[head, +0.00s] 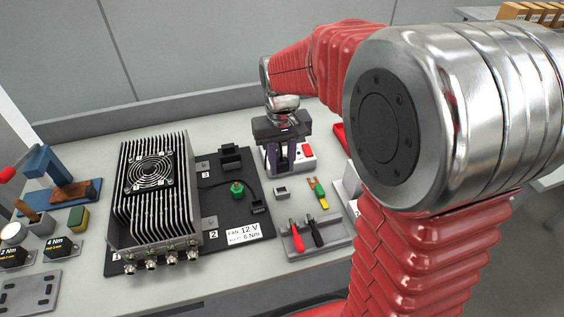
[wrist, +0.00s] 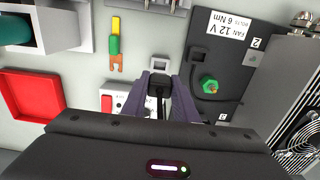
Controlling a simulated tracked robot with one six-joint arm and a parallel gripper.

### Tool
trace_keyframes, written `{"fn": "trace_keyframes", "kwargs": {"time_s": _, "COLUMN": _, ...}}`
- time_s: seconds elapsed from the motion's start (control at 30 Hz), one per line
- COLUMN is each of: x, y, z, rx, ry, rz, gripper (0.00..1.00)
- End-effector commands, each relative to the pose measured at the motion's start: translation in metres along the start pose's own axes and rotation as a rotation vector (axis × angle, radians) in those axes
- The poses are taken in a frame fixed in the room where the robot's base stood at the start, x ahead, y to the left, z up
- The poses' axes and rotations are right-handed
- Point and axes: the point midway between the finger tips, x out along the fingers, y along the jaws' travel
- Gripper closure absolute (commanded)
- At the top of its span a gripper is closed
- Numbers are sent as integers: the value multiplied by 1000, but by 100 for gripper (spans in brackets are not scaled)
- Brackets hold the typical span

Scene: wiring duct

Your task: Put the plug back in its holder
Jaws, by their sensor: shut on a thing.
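My gripper (head: 279,160) has purple fingers and is shut on a black plug (wrist: 160,86). In the wrist view the plug sits between the fingertips, with a thin dark lead below it. The fingers hide its sides. My gripper is in front of a white box with a red switch (head: 307,150). A small grey square holder (head: 281,192) with a dark opening stands on the table, nearer the head camera than my gripper. It also shows in the wrist view (wrist: 160,63), just beyond the plug and apart from it. How high the plug is cannot be told.
A finned fan unit (head: 155,190) stands on a black plate (head: 222,217) at left, with a green knob (head: 237,188) and black blocks. A green-yellow tool (head: 318,190) lies right of the holder. A grey tray (head: 326,236) holds red and black probes.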

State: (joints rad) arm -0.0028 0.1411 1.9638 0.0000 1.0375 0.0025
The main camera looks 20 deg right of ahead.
Motion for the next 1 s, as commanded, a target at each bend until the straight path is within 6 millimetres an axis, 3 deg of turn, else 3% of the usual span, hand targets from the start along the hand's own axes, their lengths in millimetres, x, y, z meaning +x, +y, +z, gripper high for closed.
{"fn": "trace_keyframes", "kwargs": {"time_s": 1.0, "x": 56, "y": 0, "z": 0, "rx": 0, "ry": -1, "rz": 0, "gripper": 95}}
